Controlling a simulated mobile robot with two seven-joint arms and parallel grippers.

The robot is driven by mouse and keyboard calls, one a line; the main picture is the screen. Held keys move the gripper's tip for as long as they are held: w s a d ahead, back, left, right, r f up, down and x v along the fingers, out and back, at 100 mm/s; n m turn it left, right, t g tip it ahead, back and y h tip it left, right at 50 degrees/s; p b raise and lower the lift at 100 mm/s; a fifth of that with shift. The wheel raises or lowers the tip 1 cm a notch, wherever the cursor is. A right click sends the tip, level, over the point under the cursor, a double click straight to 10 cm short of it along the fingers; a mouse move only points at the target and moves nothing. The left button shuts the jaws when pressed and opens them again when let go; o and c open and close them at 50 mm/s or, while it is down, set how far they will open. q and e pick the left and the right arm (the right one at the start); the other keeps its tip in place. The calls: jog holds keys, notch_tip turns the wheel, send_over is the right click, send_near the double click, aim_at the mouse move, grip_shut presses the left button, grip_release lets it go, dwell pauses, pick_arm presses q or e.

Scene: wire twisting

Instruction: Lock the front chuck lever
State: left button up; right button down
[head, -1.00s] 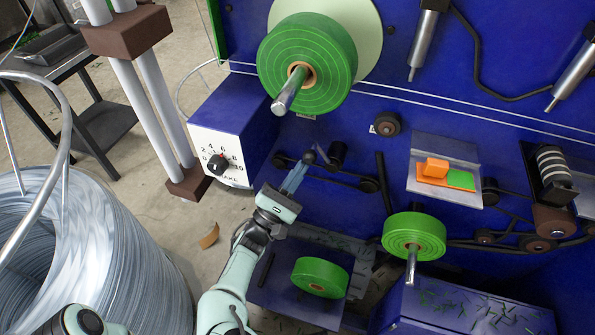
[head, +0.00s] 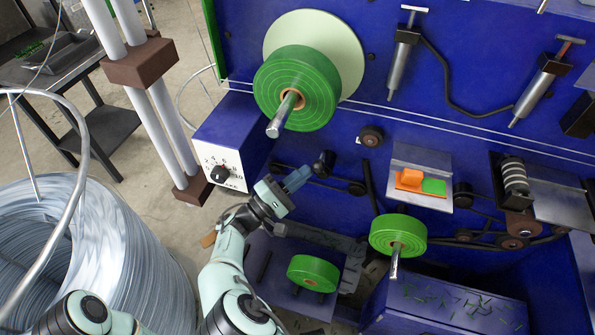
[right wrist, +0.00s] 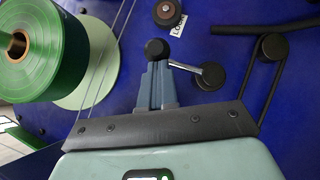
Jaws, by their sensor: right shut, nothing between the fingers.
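The lever is a short metal rod on a black hub (right wrist: 211,76), ending in a black ball knob (right wrist: 156,50) in the right wrist view. My right gripper (right wrist: 156,66) is shut and empty, its blue-grey fingertips right at the ball in that view; I cannot tell whether they touch. In the head view my right gripper (head: 300,177) is just left of the black hub (head: 323,161), on the blue machine (head: 430,120). The rod and ball are hard to make out there. My left gripper is not in view.
A large green spool (head: 300,88) on a pin stands above the lever. A dial box (head: 225,150) is to the left. Smaller green spools (head: 313,273) (head: 398,236) are below. A wire coil (head: 110,255) stands at the lower left. A label (right wrist: 178,25) is near the lever.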

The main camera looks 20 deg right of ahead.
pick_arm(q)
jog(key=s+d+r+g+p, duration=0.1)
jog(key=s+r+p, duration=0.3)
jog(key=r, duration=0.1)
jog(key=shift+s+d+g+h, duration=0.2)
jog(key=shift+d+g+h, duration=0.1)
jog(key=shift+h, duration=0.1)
pick_arm(e)
jog(key=shift+s+d+r+m+g+y, duration=0.2)
jog(key=shift+s+d+m+g+y, duration=0.4)
jog(key=shift+m, duration=0.5)
jog(key=shift+s+d+r+m+g+y, duration=0.25)
jog(key=shift+d+m+y, duration=0.4)
jog(key=shift+m+y, duration=0.35)
jog(key=shift+s+d+r+m+g+y, duration=0.15)
jog(key=shift+s+d+m+g+y, duration=0.4)
jog(key=shift+m, duration=0.65)
jog(key=shift+w+d, duration=0.1)
pick_arm(q)
jog(key=shift+p, duration=0.3)
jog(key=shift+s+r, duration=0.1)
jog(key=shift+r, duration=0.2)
pick_arm(e)
jog(key=v, duration=1.3)
